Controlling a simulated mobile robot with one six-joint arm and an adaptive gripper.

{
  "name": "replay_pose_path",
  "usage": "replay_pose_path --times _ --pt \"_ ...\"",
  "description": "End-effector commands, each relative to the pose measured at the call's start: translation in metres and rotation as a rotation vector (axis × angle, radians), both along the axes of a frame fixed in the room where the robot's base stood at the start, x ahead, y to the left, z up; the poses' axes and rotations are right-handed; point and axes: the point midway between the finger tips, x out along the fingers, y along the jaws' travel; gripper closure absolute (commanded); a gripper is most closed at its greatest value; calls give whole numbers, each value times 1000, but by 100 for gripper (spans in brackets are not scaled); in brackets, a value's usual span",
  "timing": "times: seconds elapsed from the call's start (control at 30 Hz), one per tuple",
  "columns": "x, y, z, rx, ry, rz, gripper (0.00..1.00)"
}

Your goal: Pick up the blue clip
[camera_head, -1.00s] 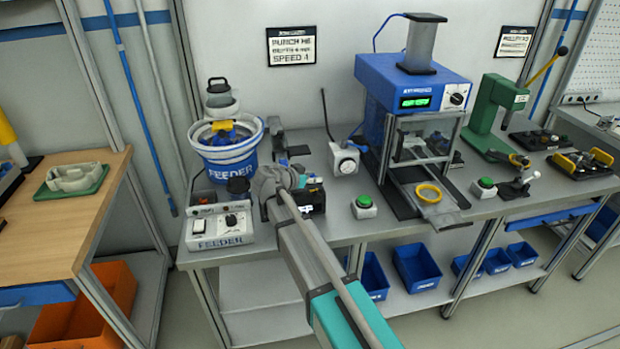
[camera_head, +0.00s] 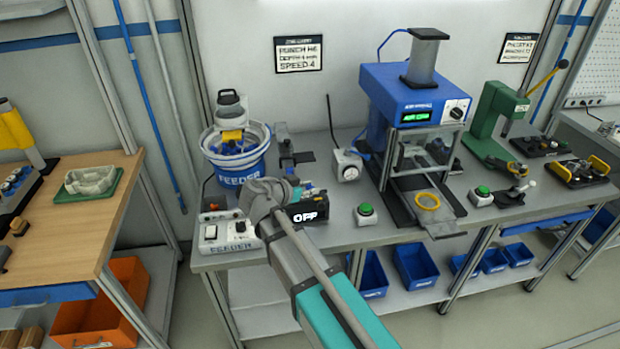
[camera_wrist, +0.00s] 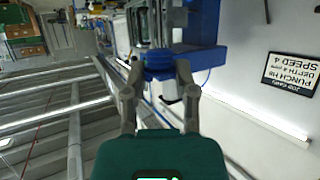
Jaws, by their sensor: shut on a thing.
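In the wrist view, my gripper (camera_wrist: 157,74) is shut on a small blue piece, the blue clip (camera_wrist: 160,58), held between its two fingertips. The clip's far side and exact shape are unclear. A blue and white feeder bowl (camera_head: 240,181) stands at the bench's left end, behind my arm.
A feeder control box (camera_head: 226,232) and a black box reading OFF (camera_head: 308,214) sit close to my arm. A blue press (camera_head: 412,92), a green-button box (camera_head: 365,214) and a green hand press (camera_head: 491,115) stand to the right. A wooden table (camera_head: 75,215) is at left.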

Motion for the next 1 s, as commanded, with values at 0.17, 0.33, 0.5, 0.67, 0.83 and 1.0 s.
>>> replay_pose_path --times 0.17,0.33,0.5,0.67,0.83,1.0 --pt "-16 2 8 0 0 0 82" --pt "-21 3 9 0 0 0 82" --pt "-21 3 9 0 0 0 82" --pt "-21 3 9 0 0 0 82" --pt "-21 3 9 0 0 0 82" --pt "-21 3 9 0 0 0 82"
